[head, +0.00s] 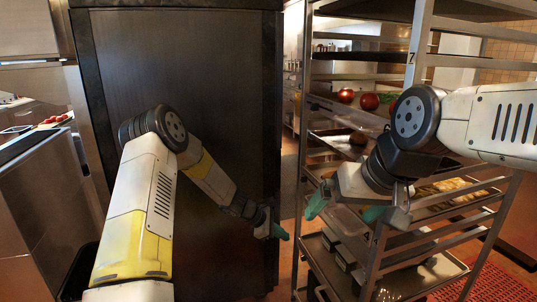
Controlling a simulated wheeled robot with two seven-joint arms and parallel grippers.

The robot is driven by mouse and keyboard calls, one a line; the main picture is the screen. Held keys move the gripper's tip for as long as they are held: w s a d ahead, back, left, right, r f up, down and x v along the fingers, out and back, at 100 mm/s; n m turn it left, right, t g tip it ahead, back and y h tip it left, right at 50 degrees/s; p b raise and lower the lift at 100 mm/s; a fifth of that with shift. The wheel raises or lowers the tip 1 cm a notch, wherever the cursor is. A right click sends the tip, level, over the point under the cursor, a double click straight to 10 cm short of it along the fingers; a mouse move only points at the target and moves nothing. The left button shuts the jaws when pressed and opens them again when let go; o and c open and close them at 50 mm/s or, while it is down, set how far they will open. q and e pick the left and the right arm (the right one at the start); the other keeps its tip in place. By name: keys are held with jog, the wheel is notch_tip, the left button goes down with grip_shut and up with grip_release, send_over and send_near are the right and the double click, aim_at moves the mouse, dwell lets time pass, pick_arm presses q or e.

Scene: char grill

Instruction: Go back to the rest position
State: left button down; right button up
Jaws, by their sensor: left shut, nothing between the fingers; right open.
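My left gripper (276,228) is in the lower middle of the head view, in front of the right edge of the dark cabinet. Its greenish fingertips are together and hold nothing. My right gripper (345,208) is further right, in front of the tray rack. Its two green-tipped fingers are spread apart, with nothing seen between them. My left arm (146,208) comes up from the lower left and bends at the elbow. My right arm (490,125) comes in from the right edge and bends down across the rack.
A tall dark cabinet (180,65) fills the left middle. A metal rack (420,40) at right holds trays, red tomatoes (369,101) and yellowish food (455,186). A steel counter (40,180) stands at far left. A red mat (500,285) lies at lower right.

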pick_arm(q)
jog(key=s+a+r+m+y, duration=0.1)
jog(key=s+a+r+m, duration=0.2)
jog(key=r, duration=0.5)
jog(key=s+a+r+m+t, duration=0.1)
jog(key=s+a+r+m, duration=0.2)
jog(key=r, duration=0.5)
jog(key=s+a+r+m+y, duration=0.1)
jog(key=s+r+m, duration=0.35)
jog(key=r, duration=0.35)
jog(key=s+a+r+m+y, duration=0.1)
jog(key=s+a+r+m, duration=0.1)
jog(key=s, duration=0.5)
jog(key=s+a+r+m+t+y, duration=0.1)
jog(key=s+a+r+m, duration=0.1)
jog(key=s+a, duration=0.4)
jog(key=s+a+r+m+t+y, duration=0.1)
jog(key=s+a+r, duration=0.3)
jog(key=s, duration=0.5)
jog(key=shift+a+r+m+y, duration=0.35)
jog(key=shift+a+m+y, duration=0.1)
jog(key=shift+m+y, duration=0.2)
